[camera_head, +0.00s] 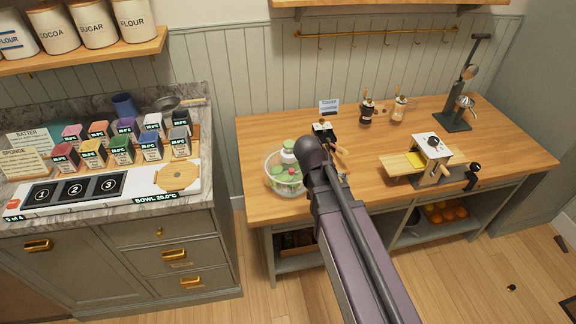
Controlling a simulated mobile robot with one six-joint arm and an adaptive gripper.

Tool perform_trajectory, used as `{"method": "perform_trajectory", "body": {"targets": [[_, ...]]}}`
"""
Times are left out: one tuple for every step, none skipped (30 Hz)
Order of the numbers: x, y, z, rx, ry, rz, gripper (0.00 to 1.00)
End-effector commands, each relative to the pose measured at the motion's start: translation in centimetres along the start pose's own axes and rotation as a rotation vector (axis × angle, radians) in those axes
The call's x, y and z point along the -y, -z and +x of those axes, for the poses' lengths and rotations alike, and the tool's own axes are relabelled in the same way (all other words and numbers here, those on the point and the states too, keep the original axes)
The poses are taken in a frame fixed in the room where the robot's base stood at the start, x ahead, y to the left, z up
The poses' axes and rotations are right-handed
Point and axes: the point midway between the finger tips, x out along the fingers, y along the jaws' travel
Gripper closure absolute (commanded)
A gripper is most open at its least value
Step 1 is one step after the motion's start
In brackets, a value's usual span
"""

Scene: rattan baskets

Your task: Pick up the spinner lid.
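A clear round spinner bowl (270,181) stands at the left front of the wooden table, with green and pink pieces showing in it. A pale green and white top part (288,151) rises above it; I cannot tell for sure if this is the spinner lid. My arm reaches up from the lower right and ends just right of the bowl. My gripper (330,136) is small, dark and partly hidden behind my wrist. I cannot tell whether its fingers are open or shut, and I see nothing clearly held.
A marble counter (196,97) with colored boxes is at left.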

Motion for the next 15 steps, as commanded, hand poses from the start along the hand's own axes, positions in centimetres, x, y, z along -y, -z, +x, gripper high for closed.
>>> {"method": "perform_trajectory", "body": {"targets": [[1.9, 0.4, -0.2, -0.048, -0.014, 0.022, 0.0], [2.6, 0.7, -0.5, -0.077, -0.022, 0.04, 0.0], [3.7, 1.0, -0.9, -0.117, -0.033, 0.062, 0.0], [4.5, 1.2, -1.2, -0.146, -0.038, 0.08, 0.0], [5.3, 1.4, -1.6, -0.177, -0.042, 0.098, 0.0], [6.4, 1.7, -2.1, -0.219, -0.045, 0.122, 0.0], [7.2, 1.8, -2.6, -0.25, -0.046, 0.14, 0.0], [8.1, 1.9, -3.0, -0.281, -0.046, 0.157, 0.0], [9.2, 2.1, -3.7, -0.324, -0.043, 0.181, 0.0], [10.2, 2.2, -4.2, -0.356, -0.039, 0.199, 0.0], [11.0, 2.3, -4.7, -0.388, -0.034, 0.216, 0.0], [12.2, 2.4, -5.4, -0.429, -0.026, 0.238, 0.0], [13.0, 2.4, -6.0, -0.46, -0.018, 0.255, 0.0], [13.8, 2.4, -6.5, -0.489, -0.009, 0.27, 0.0], [14.8, 2.4, -7.3, -0.526, 0.004, 0.291, 0.0]]}}
